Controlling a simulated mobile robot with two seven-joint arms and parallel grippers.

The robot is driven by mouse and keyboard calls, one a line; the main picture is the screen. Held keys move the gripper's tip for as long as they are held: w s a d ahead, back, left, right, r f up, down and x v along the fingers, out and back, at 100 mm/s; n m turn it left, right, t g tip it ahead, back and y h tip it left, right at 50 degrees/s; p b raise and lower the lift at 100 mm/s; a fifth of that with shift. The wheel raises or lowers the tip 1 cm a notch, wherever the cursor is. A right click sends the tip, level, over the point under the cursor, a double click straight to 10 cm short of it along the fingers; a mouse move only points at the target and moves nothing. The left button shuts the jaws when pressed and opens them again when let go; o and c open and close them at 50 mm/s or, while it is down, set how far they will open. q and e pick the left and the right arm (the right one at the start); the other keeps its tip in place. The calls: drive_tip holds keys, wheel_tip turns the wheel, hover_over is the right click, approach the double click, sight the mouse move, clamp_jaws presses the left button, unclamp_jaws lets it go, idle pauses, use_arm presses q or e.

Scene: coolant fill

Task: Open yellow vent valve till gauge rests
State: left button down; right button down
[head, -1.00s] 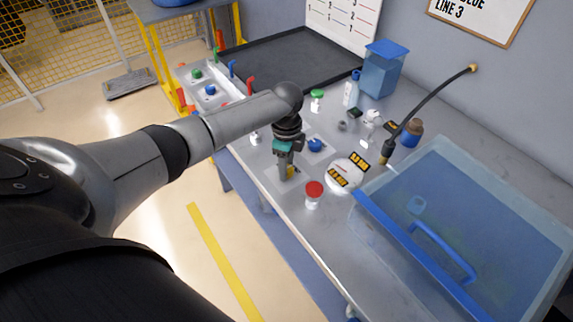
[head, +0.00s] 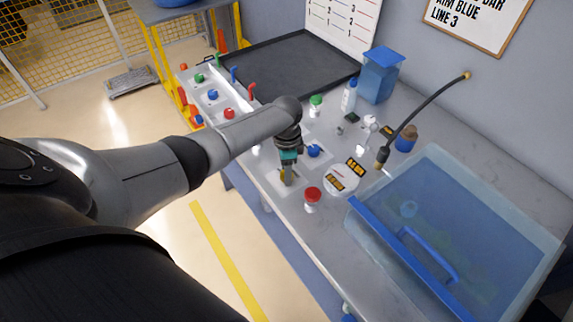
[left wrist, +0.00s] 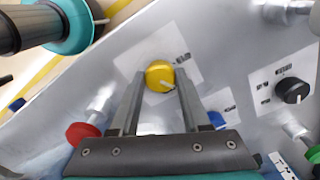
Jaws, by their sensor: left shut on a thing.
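The yellow vent valve knob (left wrist: 158,77) sits on a pale plate on the bench, between the two fingers of my left gripper (left wrist: 161,74). A light pointer mark shows near its lower right edge. In the head view my left gripper (head: 288,178) points straight down at the bench, shut on the knob, which it mostly hides. A round white disc with black-and-yellow labels (head: 342,180) lies to the right and may carry the gauge; I cannot make out a needle or reading.
A red-capped fitting (head: 313,197) stands close to the right of the gripper, and a blue knob (head: 313,150) behind it. A clear blue bin (head: 480,225) fills the right side. A black tray (head: 290,65) lies at the back. A black hose (head: 425,112) arches over the bench.

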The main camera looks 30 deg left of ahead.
use_arm(q)
drive_tip(key=n+p, duration=0.2)
drive_tip(key=n, duration=0.3)
drive_tip(key=shift+r+n+p, duration=0.1)
drive_tip(key=shift+n+p, duration=0.3)
drive_tip(key=n+p, duration=0.1)
drive_tip(key=n, duration=0.4)
drive_tip(key=shift+p, duration=0.35)
drive_tip(key=shift+c, duration=1.9)
unclamp_jaws()
wheel_tip(320, 180, up, 6)
drive_tip(key=p, duration=0.3)
drive_tip(key=shift+f, duration=0.2)
wheel_tip(320, 180, up, 10)
drive_tip(key=p, duration=0.2)
drive_tip(key=shift+f, duration=0.25)
